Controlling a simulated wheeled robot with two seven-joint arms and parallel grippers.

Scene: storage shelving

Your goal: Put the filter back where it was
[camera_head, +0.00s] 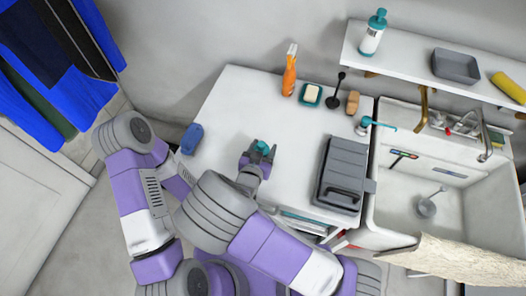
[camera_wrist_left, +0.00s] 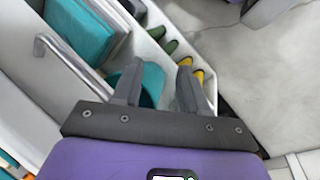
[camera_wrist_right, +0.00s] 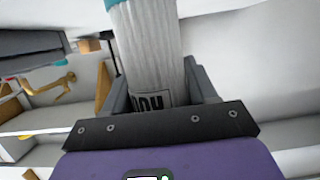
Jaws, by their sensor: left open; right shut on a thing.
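The filter (camera_wrist_right: 155,50) is a white ribbed cylinder with a printed label near its lower end and a trace of teal at the top. My right gripper (camera_wrist_right: 162,90) is shut on it. In the head view, my right gripper (camera_head: 258,160) is above the white counter, with the filter's teal end (camera_head: 262,147) showing between the fingers. My left gripper (camera_wrist_left: 160,85) is open, over an open drawer or bin (camera_wrist_left: 205,75). A teal rounded object (camera_wrist_left: 152,82) lies behind and between its fingers; I cannot tell whether they touch it.
The sink (camera_head: 410,200) is at right. The drawer has a metal handle (camera_wrist_left: 40,48).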

